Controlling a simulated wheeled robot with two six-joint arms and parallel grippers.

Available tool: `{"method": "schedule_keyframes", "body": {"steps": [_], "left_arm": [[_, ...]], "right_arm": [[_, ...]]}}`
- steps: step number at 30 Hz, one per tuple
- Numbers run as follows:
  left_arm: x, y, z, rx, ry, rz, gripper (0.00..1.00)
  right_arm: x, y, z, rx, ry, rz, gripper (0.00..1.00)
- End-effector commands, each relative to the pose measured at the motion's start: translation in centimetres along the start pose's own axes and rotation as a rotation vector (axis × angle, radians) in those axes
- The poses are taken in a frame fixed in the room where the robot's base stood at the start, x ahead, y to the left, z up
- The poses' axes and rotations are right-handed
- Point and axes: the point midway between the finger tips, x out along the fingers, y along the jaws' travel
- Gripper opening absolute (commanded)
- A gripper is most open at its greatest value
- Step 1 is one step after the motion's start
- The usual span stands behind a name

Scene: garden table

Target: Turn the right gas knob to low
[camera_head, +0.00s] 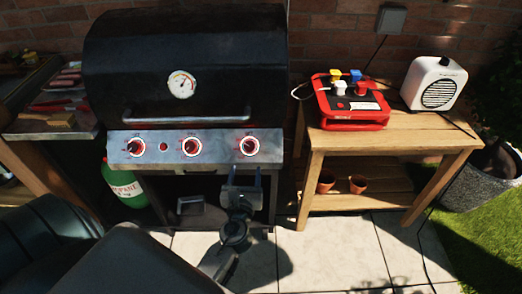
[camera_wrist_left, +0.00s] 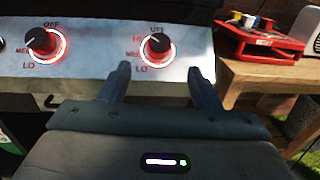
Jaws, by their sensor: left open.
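The right gas knob (camera_head: 249,146) is black in a red and white ring at the right end of the grill's steel front panel (camera_head: 216,144). In the left wrist view the right knob (camera_wrist_left: 157,47) has OFF above, LO at its lower left and HI and MED on its left; I cannot clearly read its pointer. My left gripper (camera_head: 244,171) is open and empty, just below and in front of this knob. In the wrist view its fingers (camera_wrist_left: 160,70) reach towards the panel on either side of the knob, apparently not touching it. My right gripper is not in view.
The middle knob (camera_head: 191,146) and left knob (camera_head: 136,147) sit on the same panel. The lid handle (camera_head: 187,118) sticks out above. A wooden table (camera_head: 400,136) with a red box (camera_head: 350,105) and a white heater-like device (camera_head: 433,83) stands at the right. A green propane bottle (camera_head: 124,184) is below left.

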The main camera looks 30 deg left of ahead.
Motion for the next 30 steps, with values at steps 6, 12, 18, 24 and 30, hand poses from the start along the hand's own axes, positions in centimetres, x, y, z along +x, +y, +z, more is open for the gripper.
{"method": "schedule_keyframes", "body": {"steps": [6, 12, 18, 24, 30], "left_arm": [[4.3, 0.0, 0.4, 0.001, -0.002, -0.001, 0.57], [7.6, -0.1, 0.2, -0.003, 0.000, -0.001, 0.57], [9.2, 0.0, 0.0, -0.002, 0.002, -0.001, 0.57], [9.3, 0.0, 0.0, -0.004, 0.002, -0.001, 0.57], [9.3, 0.0, 0.0, -0.004, 0.002, -0.001, 0.37]], "right_arm": [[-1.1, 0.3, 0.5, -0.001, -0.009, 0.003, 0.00], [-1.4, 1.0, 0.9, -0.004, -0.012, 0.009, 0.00], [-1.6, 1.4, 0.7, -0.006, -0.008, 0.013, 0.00], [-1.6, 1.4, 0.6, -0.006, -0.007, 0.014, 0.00], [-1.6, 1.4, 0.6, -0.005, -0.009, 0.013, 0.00]]}}
